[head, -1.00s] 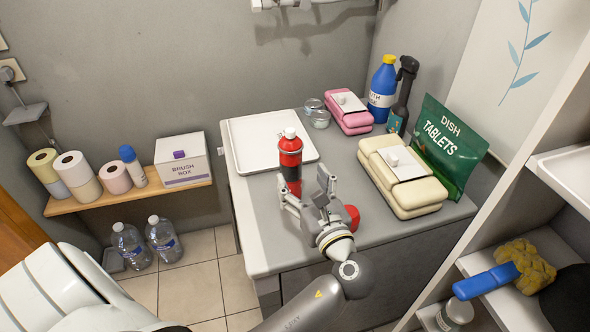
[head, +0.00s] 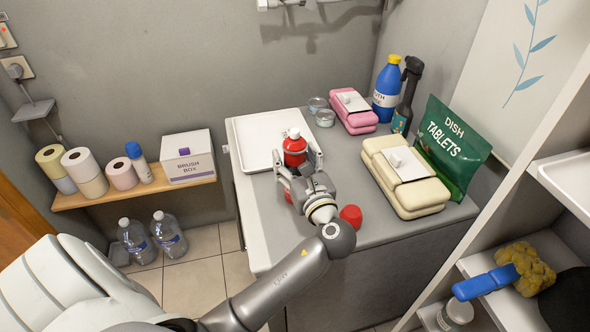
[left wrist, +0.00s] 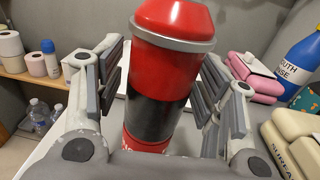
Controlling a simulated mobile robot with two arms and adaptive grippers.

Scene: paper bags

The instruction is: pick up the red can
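The red can (head: 295,146) stands upright on the grey counter at the front edge of the white tray. It has a white cap and a black band. In the left wrist view the can (left wrist: 172,65) rises between the fingers, with a grey rim below its red shoulder; its cap is out of frame. My left gripper (head: 296,168) is open, with a finger on either side of the can. In the left wrist view a gap shows between the can and each finger. The gripper hides part of the can's lower body in the head view. My right gripper is not in view.
A round red object (head: 350,216) lies on the counter right of my gripper. Cream packs (head: 405,185), a green tablets bag (head: 450,150), a blue bottle (head: 386,88), a dark spray bottle (head: 408,95) and a pink pack (head: 352,112) stand right and behind. The white tray (head: 245,140) is bare.

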